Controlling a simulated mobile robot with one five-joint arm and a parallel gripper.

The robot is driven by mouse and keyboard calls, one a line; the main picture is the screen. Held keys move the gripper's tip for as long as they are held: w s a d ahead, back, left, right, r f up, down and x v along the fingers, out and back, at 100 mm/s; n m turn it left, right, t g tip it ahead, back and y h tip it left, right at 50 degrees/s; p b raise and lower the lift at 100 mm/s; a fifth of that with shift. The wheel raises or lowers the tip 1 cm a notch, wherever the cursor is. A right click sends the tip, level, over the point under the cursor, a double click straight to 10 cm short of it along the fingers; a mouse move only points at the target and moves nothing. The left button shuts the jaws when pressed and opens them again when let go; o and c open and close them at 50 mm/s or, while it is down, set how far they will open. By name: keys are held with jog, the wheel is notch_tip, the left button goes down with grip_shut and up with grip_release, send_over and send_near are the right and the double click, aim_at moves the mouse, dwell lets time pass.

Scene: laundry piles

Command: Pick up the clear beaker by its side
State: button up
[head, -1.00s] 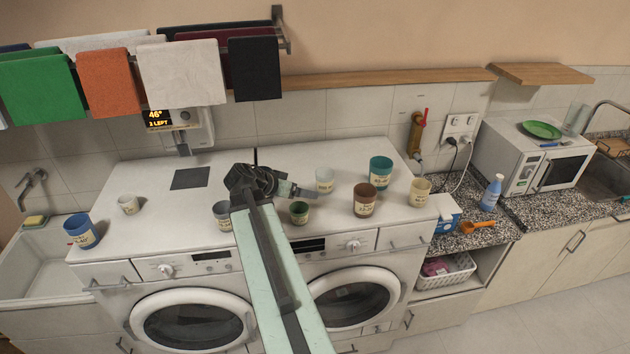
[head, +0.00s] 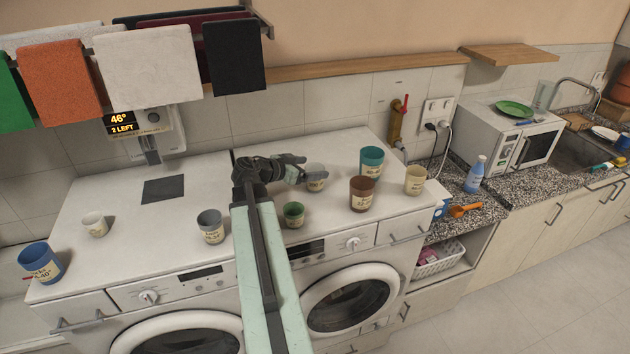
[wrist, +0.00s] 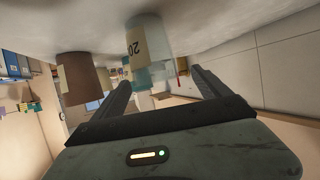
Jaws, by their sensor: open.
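The clear beaker (head: 316,184), pale with a cream label, stands on the white machine top, partly hidden behind my gripper in the head view. In the wrist view, which looks tipped over, the beaker (wrist: 149,38) shows a label reading "20" and lies ahead of the gap between my fingers. My gripper (head: 302,171) is open, low over the machine top at the beaker's left side; its two fingers also show in the wrist view (wrist: 162,85). I see nothing held. Whether a finger touches the beaker I cannot tell.
A brown cup (head: 362,195), teal cup (head: 371,158) and cream cup (head: 415,180) stand to the right. A small green cup (head: 293,215) is in front, close to my arm. A grey cup (head: 211,226) stands left. The brown cup (wrist: 83,75) is beside my fingers.

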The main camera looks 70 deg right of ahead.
aim_at(321, 168)
jog(key=b+x, duration=0.1)
jog(key=x, duration=0.4)
jog(key=shift+s+a+f+b, duration=0.15)
jog(key=shift+s+a+b, duration=0.1)
jog(key=shift+b, duration=0.1)
jog(key=shift+w, duration=0.1)
jog(key=shift+c, duration=0.9)
jog(key=c, duration=1.3)
jog(key=shift+o, duration=0.2)
notch_tip(321, 168, up, 10)
jog(key=p, duration=1)
